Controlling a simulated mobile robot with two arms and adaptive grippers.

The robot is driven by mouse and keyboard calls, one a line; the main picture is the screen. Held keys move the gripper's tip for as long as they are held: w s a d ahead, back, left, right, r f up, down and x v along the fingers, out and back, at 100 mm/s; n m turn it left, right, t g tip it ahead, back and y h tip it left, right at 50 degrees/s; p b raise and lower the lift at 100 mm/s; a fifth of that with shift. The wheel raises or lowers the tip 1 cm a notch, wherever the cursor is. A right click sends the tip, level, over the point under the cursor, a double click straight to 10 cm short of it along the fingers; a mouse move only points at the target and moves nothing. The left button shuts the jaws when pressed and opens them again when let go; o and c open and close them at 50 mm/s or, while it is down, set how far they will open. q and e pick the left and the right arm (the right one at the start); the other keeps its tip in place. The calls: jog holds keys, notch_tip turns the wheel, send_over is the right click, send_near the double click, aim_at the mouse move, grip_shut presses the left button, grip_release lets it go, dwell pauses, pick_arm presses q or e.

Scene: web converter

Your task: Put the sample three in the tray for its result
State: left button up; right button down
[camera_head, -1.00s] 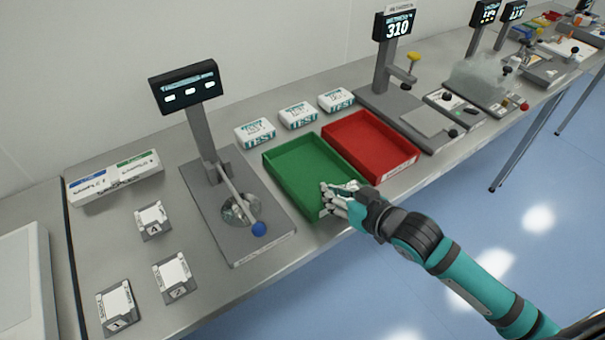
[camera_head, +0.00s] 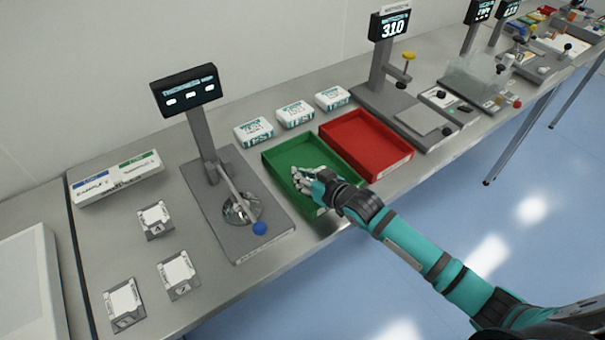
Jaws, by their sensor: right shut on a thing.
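My right gripper (camera_head: 303,180) reaches in over the near part of the green tray (camera_head: 283,160). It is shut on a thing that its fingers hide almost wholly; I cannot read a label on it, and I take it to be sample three. I cannot tell whether it touches the tray floor. The red tray (camera_head: 365,140) stands just right of the green one and looks empty. Several white-topped sample blocks sit at the left: one (camera_head: 124,300) at the front, one (camera_head: 178,272) beside it and one (camera_head: 154,217) farther back. My left gripper is out of view.
A test device (camera_head: 240,205) with a blue-knobbed lever and a dark screen stands left of the green tray. Several white TEST boxes (camera_head: 295,113) line up behind the trays. A box (camera_head: 117,178) with blue and green labels lies at the back left. A device reading 310 (camera_head: 389,25) stands right.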

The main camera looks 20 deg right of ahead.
jog(key=shift+f, duration=0.15)
jog(key=c, duration=1.7)
grip_release()
jog(key=shift+c, duration=0.2)
jog(key=b+v, duration=0.1)
jog(key=v, duration=1)
jog(key=shift+s, duration=0.1)
jog(key=shift+s+d+r, duration=0.2)
jog(key=shift+s+r, duration=0.15)
jog(key=shift+r, duration=0.05)
